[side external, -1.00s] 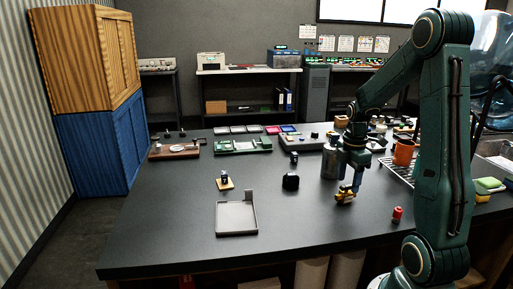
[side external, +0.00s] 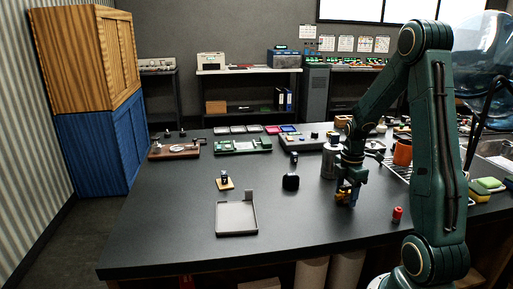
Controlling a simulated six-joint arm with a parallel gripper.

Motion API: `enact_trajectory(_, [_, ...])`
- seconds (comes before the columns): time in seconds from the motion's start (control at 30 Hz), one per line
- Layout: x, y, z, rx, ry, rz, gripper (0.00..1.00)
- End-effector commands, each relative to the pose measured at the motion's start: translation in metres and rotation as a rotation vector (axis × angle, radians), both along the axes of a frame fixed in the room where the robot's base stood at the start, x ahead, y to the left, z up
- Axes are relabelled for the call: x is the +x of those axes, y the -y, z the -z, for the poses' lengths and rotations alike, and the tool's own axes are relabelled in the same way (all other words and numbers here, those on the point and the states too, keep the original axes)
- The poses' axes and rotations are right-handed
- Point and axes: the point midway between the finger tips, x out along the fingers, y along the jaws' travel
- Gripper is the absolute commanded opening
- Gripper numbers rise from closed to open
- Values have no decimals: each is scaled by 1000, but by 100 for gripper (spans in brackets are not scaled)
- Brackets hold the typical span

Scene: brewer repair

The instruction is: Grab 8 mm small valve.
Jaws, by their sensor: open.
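A small yellow, brass-like part (side external: 342,197), which looks like the valve, is on the dark table right of centre. My gripper (side external: 347,198) points down at it with open jaws, and its fingers partly cover the part. Whether the fingers touch it is too small to tell. Its 8 mm size cannot be read.
A grey metal canister (side external: 328,163) stands just behind left of my gripper. A red cylinder (side external: 397,215) stands to the right. A black rounded object (side external: 290,181), a small item on a wooden base (side external: 224,182) and a grey tray (side external: 236,220) lie left. The front table is clear.

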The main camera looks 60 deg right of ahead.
Motion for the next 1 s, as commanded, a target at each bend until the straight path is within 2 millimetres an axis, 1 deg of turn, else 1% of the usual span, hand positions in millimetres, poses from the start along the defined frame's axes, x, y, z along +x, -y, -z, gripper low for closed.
enact_trajectory(0.17, [0,0,0,0,0,0,56])
enact_trajectory(0.27, [0,0,0,0,0,0,39])
enact_trajectory(0.3, [0,0,0,0,0,0,31])
enact_trajectory(0.43, [0,0,0,0,0,0,5])
enact_trajectory(0.77, [0,0,-2,-1,1,0,4])
enact_trajectory(0.87, [0,0,-5,-1,1,0,4])
enact_trajectory(1.0, [1,1,-15,-3,3,0,4])
